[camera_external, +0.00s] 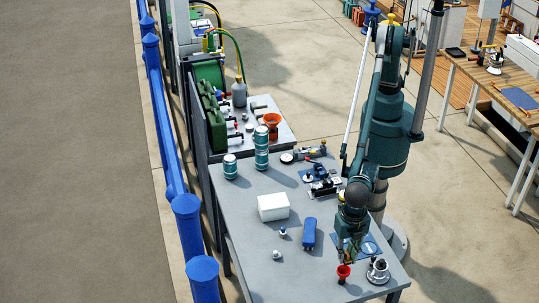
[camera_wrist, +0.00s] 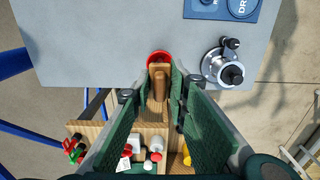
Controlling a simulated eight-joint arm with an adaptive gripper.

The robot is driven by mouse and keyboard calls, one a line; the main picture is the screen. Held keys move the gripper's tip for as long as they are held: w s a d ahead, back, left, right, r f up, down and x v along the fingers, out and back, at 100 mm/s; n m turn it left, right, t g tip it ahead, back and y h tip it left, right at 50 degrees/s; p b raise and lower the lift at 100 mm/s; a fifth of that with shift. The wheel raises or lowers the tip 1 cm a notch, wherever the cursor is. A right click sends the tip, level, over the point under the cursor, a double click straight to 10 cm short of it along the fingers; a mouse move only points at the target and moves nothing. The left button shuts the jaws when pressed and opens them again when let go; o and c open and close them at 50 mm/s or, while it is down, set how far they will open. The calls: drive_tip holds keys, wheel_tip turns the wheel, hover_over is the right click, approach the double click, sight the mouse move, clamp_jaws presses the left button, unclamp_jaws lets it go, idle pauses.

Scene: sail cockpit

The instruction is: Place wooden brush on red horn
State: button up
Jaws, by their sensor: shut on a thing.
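The wooden brush (camera_wrist: 157,108) is a brown wooden piece held between the two green finger pads of my gripper (camera_wrist: 159,92) in the wrist view. The red horn (camera_external: 343,270) stands near the front edge of the grey table in the external view, just below my gripper (camera_external: 350,250). In the wrist view the red horn (camera_wrist: 158,55) shows at the far end of the brush. The brush end overlaps its round rim, and I cannot tell if they touch. The lower brush is hidden between the fingers.
A silver winch (camera_external: 378,271) stands close to the right of the horn. A blue mat (camera_external: 370,246) lies behind it. The table front (camera_external: 285,285) is clear.

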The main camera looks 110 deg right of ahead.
sight(344, 270)
drive_tip(key=shift+f, duration=0.85)
drive_tip(key=shift+f, duration=0.15)
drive_tip(key=shift+f, duration=1.7)
drive_tip(key=shift+f, duration=0.2)
drive_tip(key=o, duration=0.9)
drive_tip(key=shift+r, duration=0.25)
wheel_tip(344, 270, up, 12)
drive_tip(key=shift+f, duration=0.1)
